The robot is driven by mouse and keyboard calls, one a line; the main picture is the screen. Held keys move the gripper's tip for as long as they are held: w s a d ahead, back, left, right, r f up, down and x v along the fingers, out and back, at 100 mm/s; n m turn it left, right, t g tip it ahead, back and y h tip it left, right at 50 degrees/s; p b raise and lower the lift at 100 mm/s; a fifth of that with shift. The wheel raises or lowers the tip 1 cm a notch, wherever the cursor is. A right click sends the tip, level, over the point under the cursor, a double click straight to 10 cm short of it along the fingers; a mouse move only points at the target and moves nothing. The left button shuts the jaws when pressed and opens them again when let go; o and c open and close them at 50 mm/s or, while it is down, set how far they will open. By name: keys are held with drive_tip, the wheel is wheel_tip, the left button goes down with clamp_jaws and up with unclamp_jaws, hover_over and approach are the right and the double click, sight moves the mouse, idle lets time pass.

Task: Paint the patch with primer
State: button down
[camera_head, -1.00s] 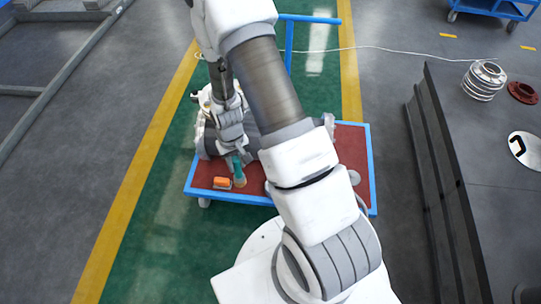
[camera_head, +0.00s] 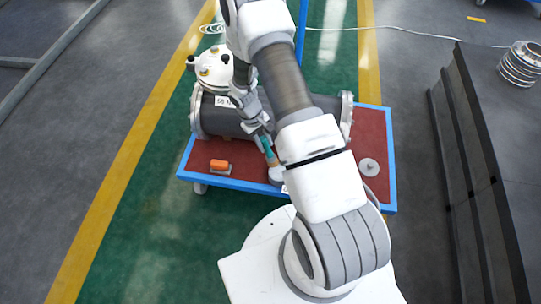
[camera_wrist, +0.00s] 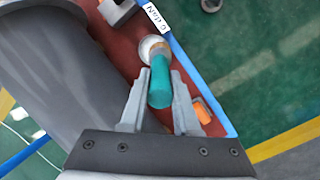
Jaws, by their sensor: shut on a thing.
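My gripper (camera_wrist: 160,80) is shut on a brush with a teal handle (camera_wrist: 160,88), which also shows tilted in the head view (camera_head: 267,148). The brush's lower end is at a small round pale container (camera_wrist: 148,44) on the red cart top; whether the bristles are inside it or only in front of it I cannot tell. The grey flanged shell (camera_head: 325,105) lies on the cart behind my gripper and fills the left of the wrist view (camera_wrist: 45,70). I cannot make out a patch on it.
The cart (camera_head: 235,185) has a red top and a blue rim. An orange block (camera_head: 220,165) lies left of the brush, and a silver disc (camera_head: 369,167) lies at the right. A white label (camera_wrist: 157,18) is beside the container. A dark workbench (camera_head: 500,130) stands at right.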

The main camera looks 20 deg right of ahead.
sight(272, 161)
wheel_tip(272, 161, down, 12)
drive_tip(key=w+d+h+b, duration=0.1)
drive_tip(key=d+b, duration=0.1)
drive_tip(key=b, duration=0.4)
drive_tip(key=shift+w+d+b, duration=0.15)
drive_tip(key=shift+d+b, duration=0.15)
drive_tip(key=shift+d, duration=0.05)
drive_tip(key=shift+f+b, duration=0.6)
drive_tip(key=shift+b, duration=0.1)
idle(2.2)
wheel_tip(272, 161, up, 7)
drive_tip(key=p, duration=0.4)
idle(0.4)
idle(0.6)
